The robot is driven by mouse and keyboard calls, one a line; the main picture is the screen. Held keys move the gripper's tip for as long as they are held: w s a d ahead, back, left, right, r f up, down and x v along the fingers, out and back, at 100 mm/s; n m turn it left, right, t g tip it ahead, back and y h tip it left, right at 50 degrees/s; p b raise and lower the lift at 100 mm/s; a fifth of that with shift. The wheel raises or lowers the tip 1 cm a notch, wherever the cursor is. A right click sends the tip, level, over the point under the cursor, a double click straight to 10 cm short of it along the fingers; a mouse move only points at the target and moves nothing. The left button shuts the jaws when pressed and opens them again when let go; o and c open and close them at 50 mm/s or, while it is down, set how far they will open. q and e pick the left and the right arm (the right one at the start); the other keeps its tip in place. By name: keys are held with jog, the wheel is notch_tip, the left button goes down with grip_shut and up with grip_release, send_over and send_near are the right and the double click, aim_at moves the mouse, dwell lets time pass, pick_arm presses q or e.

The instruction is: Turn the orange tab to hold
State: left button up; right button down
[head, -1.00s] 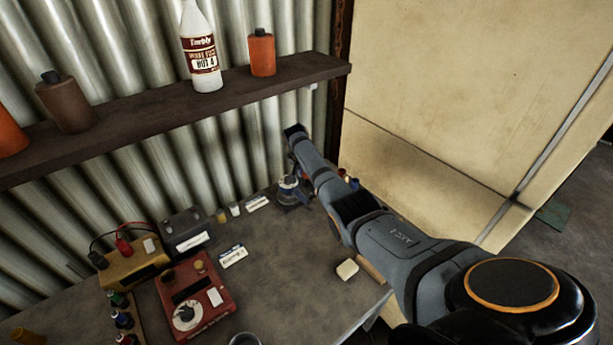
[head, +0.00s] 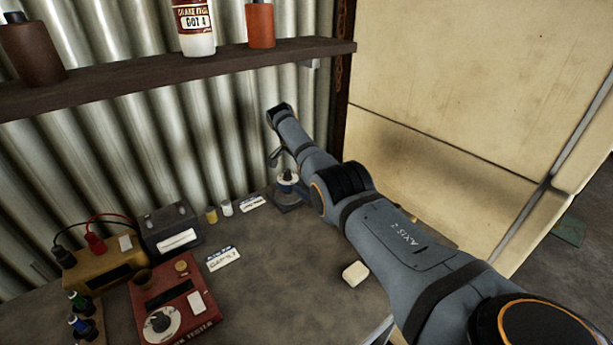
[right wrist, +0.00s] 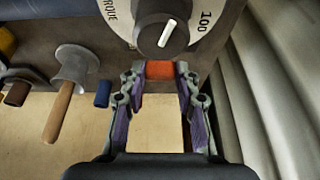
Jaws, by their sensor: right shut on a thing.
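The orange tab (right wrist: 160,70) shows in the right wrist view, just below a dark round knob (right wrist: 162,30) with a white pointer line. A pale dial face (right wrist: 207,18) around the knob carries "100" and part of "TORQUE". My right gripper (right wrist: 160,73) is shut on the orange tab, one fingertip at each side of it. In the head view my right arm reaches in from the lower right to a small grey stand (head: 288,203) at the back of the bench. The arm largely hides the gripper and the tab there. My left gripper is not in view.
A red tester (head: 198,330), a yellow box (head: 105,270) and a dark grey box (head: 170,228) stand on the bench's left. A white block (head: 355,274) lies near the arm. A dark shelf (head: 180,80) with bottles runs above. The middle of the bench is clear.

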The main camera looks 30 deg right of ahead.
dwell(0.4)
jog(key=c, duration=1.2)
grip_release()
jog(key=v, duration=1.2)
jog(key=shift+r, duration=0.1)
